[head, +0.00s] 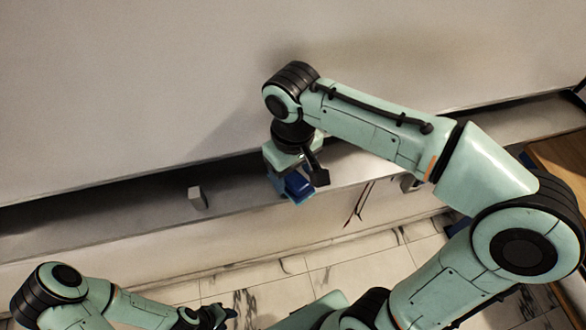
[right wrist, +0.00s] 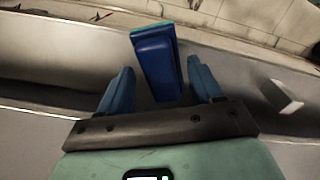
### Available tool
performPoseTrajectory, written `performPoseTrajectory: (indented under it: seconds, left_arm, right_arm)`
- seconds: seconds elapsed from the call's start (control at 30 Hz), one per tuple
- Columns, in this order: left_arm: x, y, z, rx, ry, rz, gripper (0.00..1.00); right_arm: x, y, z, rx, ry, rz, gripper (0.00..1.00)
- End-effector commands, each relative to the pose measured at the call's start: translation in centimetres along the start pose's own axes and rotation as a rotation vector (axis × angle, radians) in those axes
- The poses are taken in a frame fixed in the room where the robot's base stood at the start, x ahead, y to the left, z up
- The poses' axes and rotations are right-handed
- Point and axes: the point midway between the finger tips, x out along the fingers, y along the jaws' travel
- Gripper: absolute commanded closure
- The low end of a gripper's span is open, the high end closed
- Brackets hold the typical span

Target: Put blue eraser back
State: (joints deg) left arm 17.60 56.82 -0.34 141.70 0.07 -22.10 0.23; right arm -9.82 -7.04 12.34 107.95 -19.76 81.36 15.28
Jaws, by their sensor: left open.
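The blue eraser (head: 297,186), with a teal strip at one end, is at my right gripper (head: 296,180), over the front lip of the board's ledge (head: 245,202). In the right wrist view the eraser (right wrist: 158,62) lies lengthwise between the two blue fingers of my right gripper (right wrist: 160,85). The eraser's far end sticks out past the ledge's front edge. My left gripper (head: 218,314) is low in the head view, open and empty, away from the ledge.
A small pale block (head: 197,197) stands on the ledge left of my right gripper; it also shows in the right wrist view (right wrist: 281,96). The large board (head: 130,90) rises behind the ledge. Thin dark and red items (head: 357,206) hang at the ledge front. A wooden surface (head: 562,165) is at right.

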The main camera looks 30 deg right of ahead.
Motion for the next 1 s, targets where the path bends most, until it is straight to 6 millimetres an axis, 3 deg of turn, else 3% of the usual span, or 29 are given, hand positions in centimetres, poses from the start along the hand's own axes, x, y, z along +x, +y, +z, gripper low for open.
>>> performPoseTrajectory:
  seconds: [0.33,0.73,1.0]
  left_arm:
    - [-0.4,0.3,-0.3,0.002,0.004,0.002,0.57]
    - [-2.2,1.6,-2.2,0.010,0.027,0.009,0.57]
    - [-2.3,1.6,-2.2,0.010,0.028,0.010,0.57]
  right_arm:
    - [-1.3,0.0,-0.1,0.000,0.004,-0.001,0.35]
    - [-9.6,0.0,-0.2,0.000,0.008,-0.001,0.35]
    - [-12.1,0.0,0.0,-0.001,0.001,0.000,0.35]
